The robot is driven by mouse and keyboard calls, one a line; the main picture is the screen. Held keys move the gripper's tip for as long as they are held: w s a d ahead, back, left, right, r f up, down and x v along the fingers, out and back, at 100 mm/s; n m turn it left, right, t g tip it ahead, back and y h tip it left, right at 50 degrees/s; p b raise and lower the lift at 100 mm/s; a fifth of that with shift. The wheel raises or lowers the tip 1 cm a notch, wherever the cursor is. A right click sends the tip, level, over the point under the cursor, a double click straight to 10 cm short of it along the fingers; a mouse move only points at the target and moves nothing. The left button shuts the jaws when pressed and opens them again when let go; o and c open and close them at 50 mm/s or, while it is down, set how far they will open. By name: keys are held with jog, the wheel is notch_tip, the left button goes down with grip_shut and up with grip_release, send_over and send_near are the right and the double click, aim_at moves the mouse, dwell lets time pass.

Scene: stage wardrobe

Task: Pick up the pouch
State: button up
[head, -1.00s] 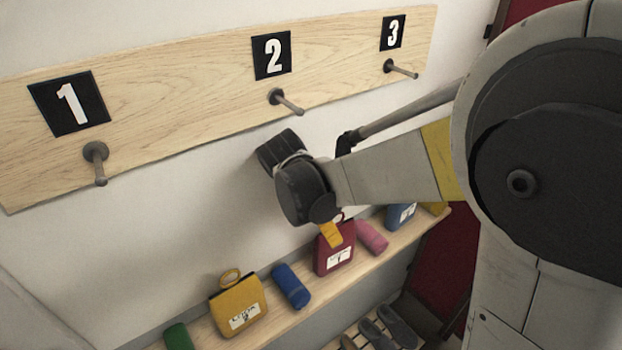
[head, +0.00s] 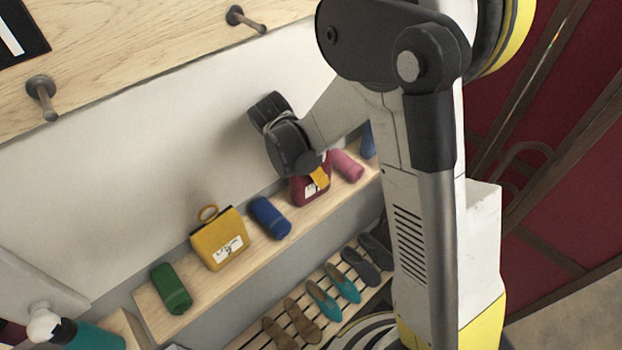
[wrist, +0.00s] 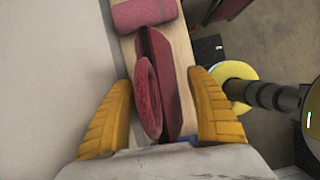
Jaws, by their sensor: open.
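A red pouch (head: 309,192) with a white label stands on the wooden shelf, partly hidden by my gripper. In the wrist view the red pouch (wrist: 174,85) is seen from above, with its red loop (wrist: 147,98) at its left side. My gripper (wrist: 160,80) is open, with a yellow finger on either side of the pouch and loop. In the head view one finger of my gripper (head: 319,178) overlaps the pouch's upper part. A yellow pouch (head: 216,242) with a loop and label stands further left on the shelf. Contact between fingers and red pouch cannot be told.
A pink roll (head: 347,165) lies close right of the red pouch, a blue roll (head: 269,217) left of it, and a green roll (head: 171,288) at the shelf's left end. The wall is close behind. Pegs (head: 41,92) stick out above. Shoes (head: 322,299) stand on a slatted rack below.

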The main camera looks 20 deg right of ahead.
jog(key=shift+c, duration=0.2)
jog(key=c, duration=1.3)
jog(key=shift+c, duration=0.2)
jog(key=shift+r, duration=0.5)
jog(key=r, duration=0.2)
jog(key=s+r+p, duration=0.1)
jog(key=r, duration=0.1)
jog(key=shift+d, duration=0.4)
jog(key=s+d+r, duration=0.4)
jog(key=d, duration=0.1)
jog(key=s+d+r+p, duration=0.1)
jog(key=s+d+r, duration=0.1)
jog(key=s, duration=0.1)
jog(key=shift+s+d, duration=0.1)
jog(key=shift+d, duration=0.15)
